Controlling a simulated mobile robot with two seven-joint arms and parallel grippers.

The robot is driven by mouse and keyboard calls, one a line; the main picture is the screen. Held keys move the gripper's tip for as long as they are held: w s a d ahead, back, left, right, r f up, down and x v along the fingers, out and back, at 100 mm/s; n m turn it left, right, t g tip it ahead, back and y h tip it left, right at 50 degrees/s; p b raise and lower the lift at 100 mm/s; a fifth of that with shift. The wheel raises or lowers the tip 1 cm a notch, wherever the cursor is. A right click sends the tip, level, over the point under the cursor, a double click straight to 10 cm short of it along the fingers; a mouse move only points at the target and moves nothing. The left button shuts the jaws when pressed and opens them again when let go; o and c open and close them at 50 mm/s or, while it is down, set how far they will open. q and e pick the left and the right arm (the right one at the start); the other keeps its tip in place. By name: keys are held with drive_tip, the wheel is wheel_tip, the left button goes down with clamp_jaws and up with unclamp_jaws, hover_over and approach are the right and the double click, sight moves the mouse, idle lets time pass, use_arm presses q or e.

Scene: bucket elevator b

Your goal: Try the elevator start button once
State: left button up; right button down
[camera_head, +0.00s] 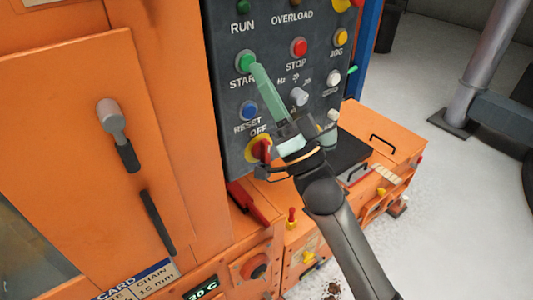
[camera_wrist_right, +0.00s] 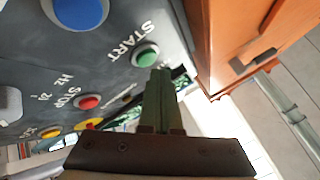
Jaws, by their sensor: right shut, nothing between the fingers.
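The green start button (camera_head: 246,62) sits on the dark control panel (camera_head: 225,100), above the blue reset button (camera_head: 249,110) and left of the red stop button (camera_head: 299,47). My right gripper (camera_head: 256,72) is shut and empty. Its green fingertips overlap the lower right edge of the start button in the head view; I cannot tell whether they touch it. In the right wrist view the start button (camera_wrist_right: 146,55) shows just beyond the fingertips (camera_wrist_right: 160,72), with its face clear. My left gripper is not in view.
A yellow jog button (camera_head: 340,38) and several knobs are on the right. An orange cabinet (camera_head: 60,110) with handles stands on the left. A grey post (camera_head: 490,60) stands on the right floor.

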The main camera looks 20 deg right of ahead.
drive_tip(key=shift+s+d+p, duration=0.15)
drive_tip(key=shift+s+d, duration=0.15)
drive_tip(key=shift+s, duration=0.5)
drive_tip(key=shift+s+d+p, duration=0.1)
drive_tip(key=shift+s+d, duration=0.15)
drive_tip(key=shift+s, duration=0.6)
drive_tip(key=shift+s+d+p, duration=0.15)
drive_tip(key=shift+s+d, duration=0.15)
drive_tip(key=shift+s, duration=0.5)
drive_tip(key=m+g+h, duration=0.1)
drive_tip(key=g+h, duration=0.3)
drive_tip(key=h, duration=0.2)
approach(268, 144)
drive_tip(key=x, duration=0.5)
drive_tip(key=shift+f, duration=0.1)
drive_tip(key=s+f+n+g+h, duration=0.1)
drive_tip(key=s+f+g, duration=0.2)
drive_tip(key=s+f, duration=0.3)
drive_tip(key=s+f+n+g+h, duration=0.1)
drive_tip(key=s+f+g, duration=0.3)
drive_tip(key=f, duration=1.1)
drive_tip(key=s+f+n+g+h, duration=0.1)
drive_tip(key=s+f+n+g, duration=0.2)
drive_tip(key=s+f, duration=0.5)
wheel_tip(268, 144, down, 3)
drive_tip(key=shift+s+d+f+g+h+p, duration=0.25)
drive_tip(key=shift+s+d+g+h+p, duration=0.15)
drive_tip(key=shift+g, duration=0.3)
drive_tip(key=shift+d, duration=0.1)
